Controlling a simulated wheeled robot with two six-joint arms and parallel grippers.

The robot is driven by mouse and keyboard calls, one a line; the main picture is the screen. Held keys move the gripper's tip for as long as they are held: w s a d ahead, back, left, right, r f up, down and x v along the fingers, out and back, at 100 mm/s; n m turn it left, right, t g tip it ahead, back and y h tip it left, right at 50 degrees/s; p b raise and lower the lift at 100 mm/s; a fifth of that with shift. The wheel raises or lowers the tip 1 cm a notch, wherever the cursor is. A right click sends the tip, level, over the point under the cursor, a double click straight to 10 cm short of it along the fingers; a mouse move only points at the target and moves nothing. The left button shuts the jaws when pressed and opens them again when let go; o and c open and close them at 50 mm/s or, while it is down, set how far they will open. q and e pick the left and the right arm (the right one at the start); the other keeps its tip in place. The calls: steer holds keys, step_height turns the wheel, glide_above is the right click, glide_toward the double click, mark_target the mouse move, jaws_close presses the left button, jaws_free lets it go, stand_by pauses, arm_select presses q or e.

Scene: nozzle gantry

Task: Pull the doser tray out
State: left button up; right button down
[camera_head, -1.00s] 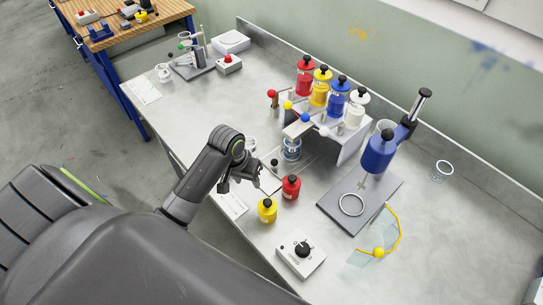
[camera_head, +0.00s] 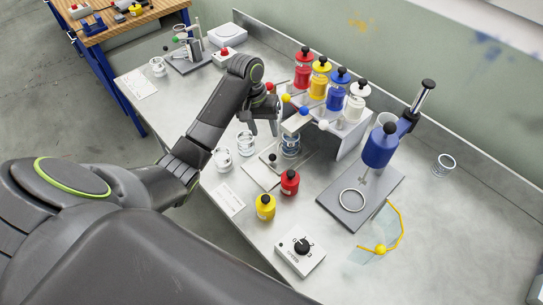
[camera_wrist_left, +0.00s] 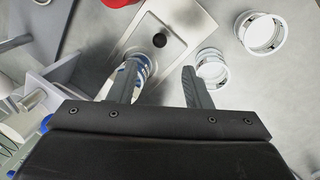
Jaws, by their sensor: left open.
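The doser tray (camera_head: 257,176) is a flat pale metal plate with a black knob (camera_head: 272,157) near its front end. It lies on the bench and runs back under the dosing gantry (camera_head: 352,140). A glass jar with a blue band (camera_head: 290,144) stands at the gantry's front. My left gripper (camera_head: 264,127) is open and empty, raised left of the gantry front. In the left wrist view, the tray (camera_wrist_left: 187,18) and knob (camera_wrist_left: 159,40) lie beyond my open fingers (camera_wrist_left: 160,72). The left finger partly hides the jar there. My right gripper is not in view.
Red (camera_head: 289,182) and yellow (camera_head: 265,206) bottles stand near the tray's front. Clear jars (camera_head: 245,143) stand left of it. Colored bottles top the gantry, and levers with ball ends stick out near my left gripper. A blue press (camera_head: 380,146) stands right.

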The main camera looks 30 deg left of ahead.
mark_target(272, 155)
arm_select(q)
steer(key=f, duration=0.4)
steer(key=d+f, duration=0.1)
steer(key=f, duration=0.2)
steer(key=d+f+p, duration=0.1)
steer(key=f, duration=0.3)
steer(key=shift+w+d+f, duration=0.15)
steer(key=shift+w+f, duration=0.05)
steer(key=shift+f, duration=0.1)
jaws_close()
